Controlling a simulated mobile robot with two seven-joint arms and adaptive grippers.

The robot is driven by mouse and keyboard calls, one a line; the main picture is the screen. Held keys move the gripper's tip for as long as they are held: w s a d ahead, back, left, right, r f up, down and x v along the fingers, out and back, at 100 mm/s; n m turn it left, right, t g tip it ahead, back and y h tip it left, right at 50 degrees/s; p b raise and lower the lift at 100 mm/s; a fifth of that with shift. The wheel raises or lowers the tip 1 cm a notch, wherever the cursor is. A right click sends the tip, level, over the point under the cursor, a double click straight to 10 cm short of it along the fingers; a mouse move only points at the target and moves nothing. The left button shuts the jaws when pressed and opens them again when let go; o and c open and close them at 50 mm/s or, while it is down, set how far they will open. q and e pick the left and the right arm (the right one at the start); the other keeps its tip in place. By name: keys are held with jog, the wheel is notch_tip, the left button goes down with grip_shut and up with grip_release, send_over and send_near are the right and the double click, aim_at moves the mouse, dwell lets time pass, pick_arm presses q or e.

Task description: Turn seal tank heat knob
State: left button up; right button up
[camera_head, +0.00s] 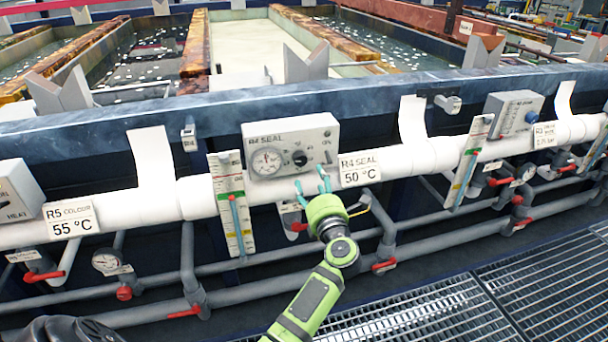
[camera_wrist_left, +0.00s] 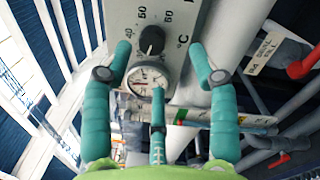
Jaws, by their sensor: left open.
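The seal tank control box (camera_head: 315,136), marked R4 SEAL, is a pale box on the front of the tank line. Its black heat knob (camera_head: 299,158) sits right of a round dial gauge (camera_head: 267,162). In the left wrist view the knob (camera_wrist_left: 152,40) stands on the box face among numbers, beside the gauge (camera_wrist_left: 148,78). My left gripper (camera_head: 312,185) is just below the box, its teal fingers pointing up toward it. In the wrist view the open fingers (camera_wrist_left: 160,62) are spread to both sides of the knob and gauge, with nothing between them. I see no contact with the knob.
A white pipe (camera_head: 410,156) runs behind and beside the box, with a R4 SEAL 50 °C label (camera_head: 360,168) at its right. A thermometer strip (camera_head: 232,203) hangs left of the box. Grey pipes with red valve handles (camera_head: 384,265) lie below. Metal grating (camera_head: 430,315) covers the floor.

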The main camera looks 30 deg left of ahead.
aim_at(301, 161)
pick_arm(q)
jog(key=a+r+n, duration=0.1)
jog(key=w+a+r+n+g, duration=0.1)
jog(key=a, duration=0.1)
jog(key=x, duration=0.3)
jog(key=shift+w+a+f, duration=0.15)
jog(key=shift+w+f, duration=0.05)
jog(key=shift+w, duration=0.1)
jog(key=shift+w+a, duration=0.3)
jog(key=shift+a, duration=0.05)
pick_arm(e)
jog(key=shift+s+a+f, duration=0.1)
jog(key=shift+s+a, duration=0.25)
jog(key=shift+s, duration=0.15)
pick_arm(q)
jog(key=shift+c, duration=0.4)
jog(key=c, duration=1.1)
